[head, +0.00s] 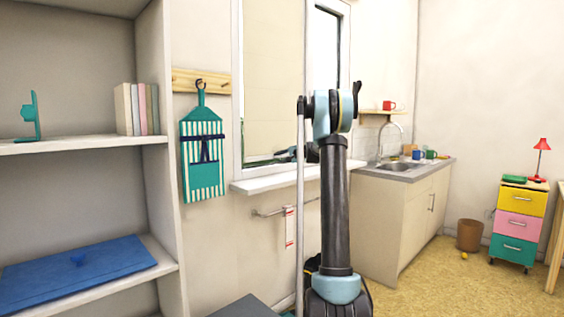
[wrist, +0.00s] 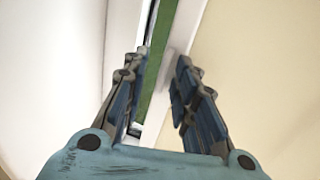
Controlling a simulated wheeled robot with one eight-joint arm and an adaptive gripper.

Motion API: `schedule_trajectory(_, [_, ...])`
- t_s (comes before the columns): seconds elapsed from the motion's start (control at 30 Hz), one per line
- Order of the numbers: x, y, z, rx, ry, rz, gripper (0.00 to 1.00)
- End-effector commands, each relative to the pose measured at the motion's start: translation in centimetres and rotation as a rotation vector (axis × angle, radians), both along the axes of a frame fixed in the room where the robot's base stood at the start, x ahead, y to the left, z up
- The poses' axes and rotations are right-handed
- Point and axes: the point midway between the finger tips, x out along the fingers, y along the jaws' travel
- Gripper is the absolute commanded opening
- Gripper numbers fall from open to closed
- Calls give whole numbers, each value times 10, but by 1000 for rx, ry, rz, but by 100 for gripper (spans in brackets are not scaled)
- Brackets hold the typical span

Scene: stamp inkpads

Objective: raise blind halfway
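The beige blind (head: 272,75) hangs in the left window pane and covers it down to near the sill; a narrow strip at its left side and bottom is uncovered. My gripper (head: 284,153) is at the pane's lower right, partly hidden behind my own arm. In the wrist view my gripper (wrist: 162,62) is open, with a clear gap between its fingers. Behind the gap are a green strip and a pale edge, and a beige surface, seemingly the blind (wrist: 265,65), fills the right. I see no cord or handle between the fingers.
The white window sill (head: 275,180) juts out below the pane. A striped apron (head: 203,155) hangs left of the window, beside a shelf unit (head: 75,143). A towel rail (head: 270,212) is below the sill. The sink counter (head: 405,168) stands at right.

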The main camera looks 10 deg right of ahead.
Motion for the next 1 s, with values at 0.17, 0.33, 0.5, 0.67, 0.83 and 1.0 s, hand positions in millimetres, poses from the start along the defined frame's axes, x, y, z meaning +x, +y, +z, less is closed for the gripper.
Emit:
schedule_trajectory(0.17, [0, 0, 0, 0, 0, 0, 22])
schedule_trajectory(0.33, [0, 0, 0, 0, 0, 0, 0])
schedule_trajectory(0.5, [0, -5, 1, -1, -1, -3, 0])
schedule_trajectory(0.67, [0, -5, 11, -1, -1, -5, 0])
schedule_trajectory(0.83, [0, -5, 41, -1, -1, -5, 0])
schedule_trajectory(1.0, [0, -4, 91, -1, -1, -5, 0])
